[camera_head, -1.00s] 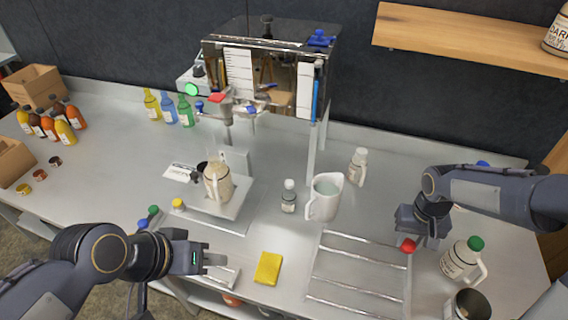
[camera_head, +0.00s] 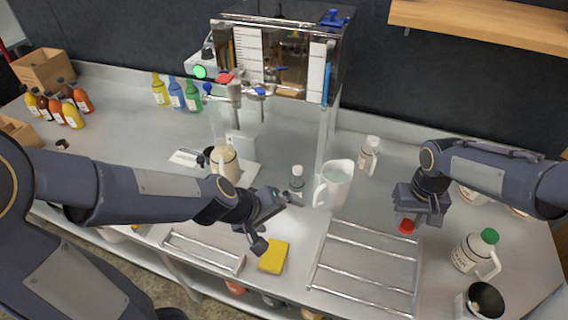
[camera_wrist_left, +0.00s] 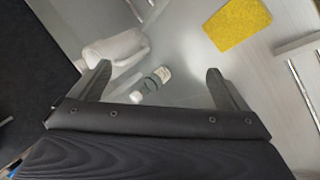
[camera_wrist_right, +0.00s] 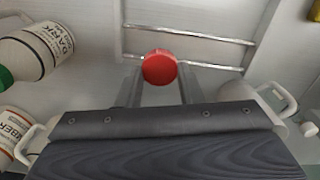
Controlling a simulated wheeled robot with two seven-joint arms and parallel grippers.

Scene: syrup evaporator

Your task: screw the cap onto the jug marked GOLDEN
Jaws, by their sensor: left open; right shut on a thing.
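A red cap (camera_head: 407,226) is held between the fingertips of my right gripper (camera_wrist_right: 160,78), over the counter at the right. The right wrist view also shows the cap (camera_wrist_right: 160,67). I cannot read GOLDEN on any jug. A tan jug (camera_head: 225,163) stands near the evaporator's spout, partly behind my left arm; its label is hidden. A small white jug (camera_head: 369,155) stands behind the pitcher, its label too small to read. My left gripper (camera_head: 278,218) is open and empty, between the sponge and a small white-capped bottle (camera_head: 297,180). The left wrist view shows that bottle (camera_wrist_left: 152,84) beyond the open fingers.
A white pitcher (camera_head: 335,184) stands right of the small bottle. A yellow sponge (camera_head: 273,257) lies in front. A wire rack (camera_head: 365,262) is at front right. An AMBER jug (camera_wrist_right: 12,125) is nearby.

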